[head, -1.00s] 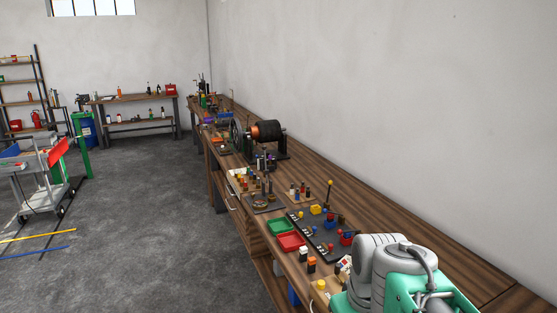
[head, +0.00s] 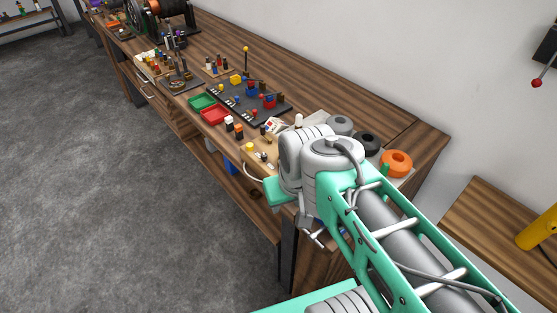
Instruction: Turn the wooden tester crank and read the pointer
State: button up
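A pale wooden block (head: 259,161) with a yellow knob and a dark knob sits near the bench's front edge, just left of my arm. It may be the tester, but my arm hides its right part. I cannot make out a crank or pointer on it. A small white card or dial with red marks (head: 272,126) lies just behind it. My gripper (head: 314,238) seems to hang below the wrist, in front of the bench edge. It is small and partly covered by my arm, so its opening cannot be read.
A green tray (head: 202,102) and a red tray (head: 214,114) lie along the front edge. A dark board (head: 245,108) holds coloured parts. An orange ring (head: 396,163) and a black ring (head: 365,142) are behind my arm. Open floor (head: 120,220) lies left of the bench.

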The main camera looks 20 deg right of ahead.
aim_at(263, 131)
jog(key=z, duration=1.1)
jog(key=k, duration=0.9)
jog(key=u, duration=0.75)
jog(key=i, duration=0.9)
jog(key=z, duration=0.05)
